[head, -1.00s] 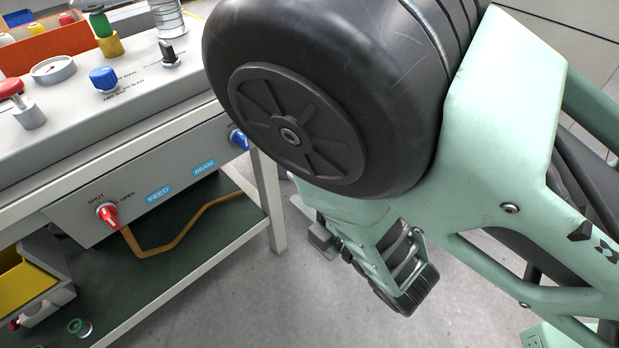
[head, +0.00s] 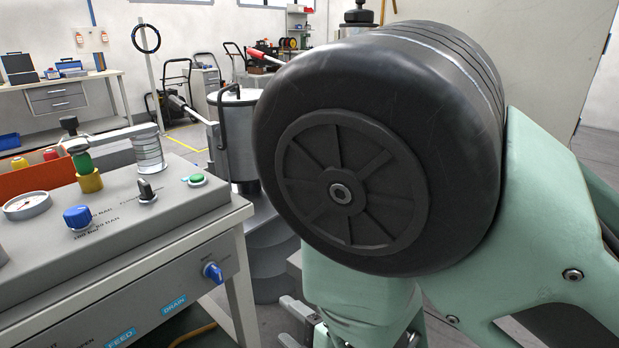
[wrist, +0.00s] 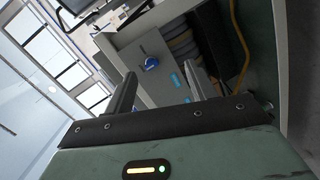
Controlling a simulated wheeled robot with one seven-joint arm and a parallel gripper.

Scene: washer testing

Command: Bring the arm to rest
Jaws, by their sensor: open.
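My arm fills the right half of the head view, with a large black round joint and pale green links. The end of my arm is low in the head view and mostly hidden behind those links. In the wrist view my gripper (wrist: 158,88) shows two dark fingers standing apart, with nothing between them. Beyond the fingers is the front panel of the test bench (wrist: 150,45), tilted in the picture, with a blue knob (wrist: 151,63) and blue labels. The fingers appear apart from the panel.
The bench (head: 150,240) stands at the left with a gauge (head: 27,205), a blue knob (head: 77,216) and a green button (head: 196,178) on top. A metal cylinder (head: 238,130) stands behind it. A workbench (head: 60,95) is at the back left. Open floor (head: 190,140) lies between.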

